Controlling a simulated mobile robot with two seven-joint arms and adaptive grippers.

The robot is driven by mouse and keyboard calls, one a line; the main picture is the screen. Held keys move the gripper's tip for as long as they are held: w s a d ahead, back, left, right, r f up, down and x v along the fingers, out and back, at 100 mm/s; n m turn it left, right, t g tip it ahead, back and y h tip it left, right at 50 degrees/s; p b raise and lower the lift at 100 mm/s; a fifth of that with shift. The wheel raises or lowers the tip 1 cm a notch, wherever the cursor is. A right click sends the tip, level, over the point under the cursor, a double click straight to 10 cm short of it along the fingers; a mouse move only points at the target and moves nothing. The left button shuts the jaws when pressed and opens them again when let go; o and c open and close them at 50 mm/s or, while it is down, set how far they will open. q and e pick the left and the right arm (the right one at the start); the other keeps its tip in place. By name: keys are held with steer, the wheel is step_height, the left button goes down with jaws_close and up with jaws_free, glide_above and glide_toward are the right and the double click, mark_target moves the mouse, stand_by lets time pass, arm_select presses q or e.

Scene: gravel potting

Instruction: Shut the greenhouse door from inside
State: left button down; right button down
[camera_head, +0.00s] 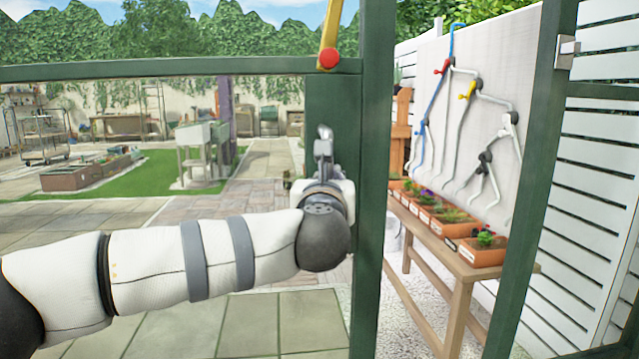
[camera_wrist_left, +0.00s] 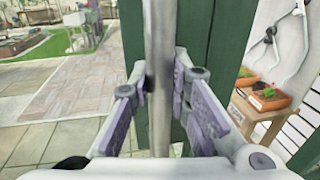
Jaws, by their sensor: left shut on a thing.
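The green-framed greenhouse door (camera_head: 376,230) stands in front of me, with a horizontal rail across the left and a green plate beside the upright. A grey metal vertical bar handle (camera_wrist_left: 160,80) runs in front of the green door face in the left wrist view. My left gripper (camera_head: 324,150) is at the green plate, with its arm reaching in from the left. In the wrist view its fingers (camera_wrist_left: 158,95) lie on either side of the bar and are shut on it. The arm and wrist hide the lower part of the handle. My right gripper is not in view.
A yellow lever with a red knob (camera_head: 329,58) sits above the plate. Another green post (camera_head: 540,160) with a metal fitting (camera_head: 567,52) stands at right. Between them show a wooden bench (camera_head: 462,275) and planters (camera_head: 482,252). Paving (camera_head: 240,325) lies open at left.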

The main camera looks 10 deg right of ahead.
arm_select(q)
steer(key=shift+d, duration=0.35)
steer(key=c, duration=1.5)
jaws_free()
steer(key=shift+a, duration=0.1)
steer(key=v, duration=1.2)
